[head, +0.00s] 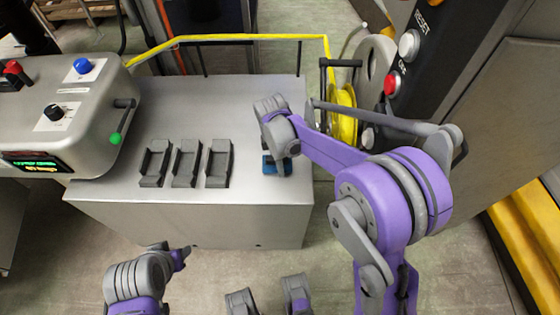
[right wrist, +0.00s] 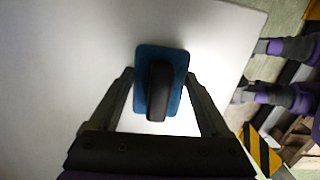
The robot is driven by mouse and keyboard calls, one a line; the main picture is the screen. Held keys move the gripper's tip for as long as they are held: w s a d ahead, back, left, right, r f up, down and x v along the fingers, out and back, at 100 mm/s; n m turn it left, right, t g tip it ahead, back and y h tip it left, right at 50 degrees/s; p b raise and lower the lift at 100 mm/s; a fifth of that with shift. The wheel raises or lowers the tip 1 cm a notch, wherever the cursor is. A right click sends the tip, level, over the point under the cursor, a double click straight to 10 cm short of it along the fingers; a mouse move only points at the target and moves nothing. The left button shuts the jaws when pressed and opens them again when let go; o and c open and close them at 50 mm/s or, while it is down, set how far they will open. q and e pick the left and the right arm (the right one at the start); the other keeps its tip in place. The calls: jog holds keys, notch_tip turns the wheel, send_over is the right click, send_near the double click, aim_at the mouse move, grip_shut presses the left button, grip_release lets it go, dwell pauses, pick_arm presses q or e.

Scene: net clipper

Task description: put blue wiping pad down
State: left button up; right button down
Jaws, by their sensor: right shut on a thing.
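The blue wiping pad (head: 268,167) is at the right end of the grey metal table (head: 250,215), under my right gripper (head: 277,160). In the right wrist view the pad (right wrist: 144,90) is a blue rectangle with a black handle (right wrist: 159,85). My right gripper's fingers (right wrist: 160,78) are shut on it, one at each side, over a pale surface. I cannot tell whether the pad touches the tabletop.
Several dark grey holders (head: 187,163) stand on the table, left of the pad. A grey control box (head: 60,115) with knobs is at the left. A yellow reel (head: 344,115) and a dark panel with buttons (head: 409,44) are at the right. The table's front strip is clear.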

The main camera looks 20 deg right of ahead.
jog(key=shift+f, duration=0.4)
jog(key=shift+f, duration=0.1)
jog(key=shift+f, duration=0.15)
grip_release()
jog(key=shift+r, duration=0.3)
jog(key=r, duration=0.4)
jog(key=r+p, duration=0.1)
jog(key=r, duration=0.3)
jog(key=a+r, duration=0.1)
jog(key=r, duration=0.3)
jog(key=shift+w, duration=0.2)
jog(key=shift+f, duration=0.15)
